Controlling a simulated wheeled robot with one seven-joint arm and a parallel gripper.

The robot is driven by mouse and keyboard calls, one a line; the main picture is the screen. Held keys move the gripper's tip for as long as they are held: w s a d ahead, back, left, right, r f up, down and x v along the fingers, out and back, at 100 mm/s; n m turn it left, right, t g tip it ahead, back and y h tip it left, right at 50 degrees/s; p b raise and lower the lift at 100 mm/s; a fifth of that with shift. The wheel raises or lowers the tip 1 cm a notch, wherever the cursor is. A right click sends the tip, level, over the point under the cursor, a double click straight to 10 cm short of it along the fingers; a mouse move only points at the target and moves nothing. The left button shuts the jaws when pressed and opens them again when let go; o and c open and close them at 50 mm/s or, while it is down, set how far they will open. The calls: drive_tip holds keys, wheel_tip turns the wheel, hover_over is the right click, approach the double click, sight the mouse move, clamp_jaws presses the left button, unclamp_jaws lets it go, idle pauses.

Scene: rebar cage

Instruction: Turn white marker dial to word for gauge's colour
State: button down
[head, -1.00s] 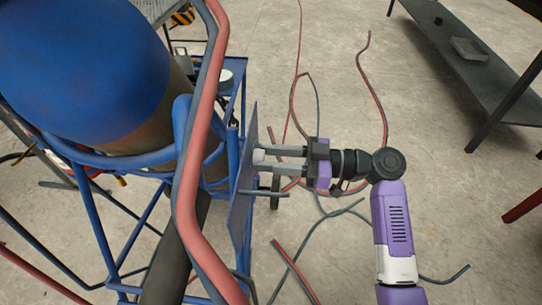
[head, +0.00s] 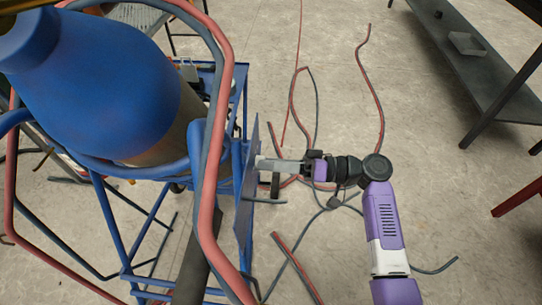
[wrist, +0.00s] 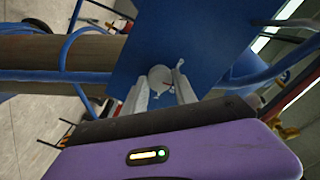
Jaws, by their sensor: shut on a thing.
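The white marker dial (wrist: 160,78) is a small round knob on the face of a blue panel (wrist: 195,35). A thin reddish mark shows on it in the wrist view, but no words are readable. My gripper (wrist: 161,84) has its two pale fingers on either side of the dial, shut on it. In the head view the blue panel (head: 246,200) is nearly edge-on, and my gripper (head: 260,165) reaches it from the right with one finger hiding the other. The dial is hidden there. I cannot make out the gauge or its colour in either view.
A large blue cylinder (head: 105,85) stands in a blue frame left of the panel. Red and grey bent bars (head: 208,190) rise in front of it. Loose bars (head: 295,265) lie on the floor. A dark table (head: 470,60) stands at the upper right.

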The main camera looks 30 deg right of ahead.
drive_tip(key=shift+m+p, duration=0.85)
drive_tip(key=shift+m, duration=0.35)
drive_tip(key=shift+d, duration=0.1)
drive_tip(key=c, duration=1)
unclamp_jaws()
drive_tip(key=v, duration=0.7)
drive_tip(key=shift+s+d, duration=0.25)
drive_tip(key=shift+d, duration=0.05)
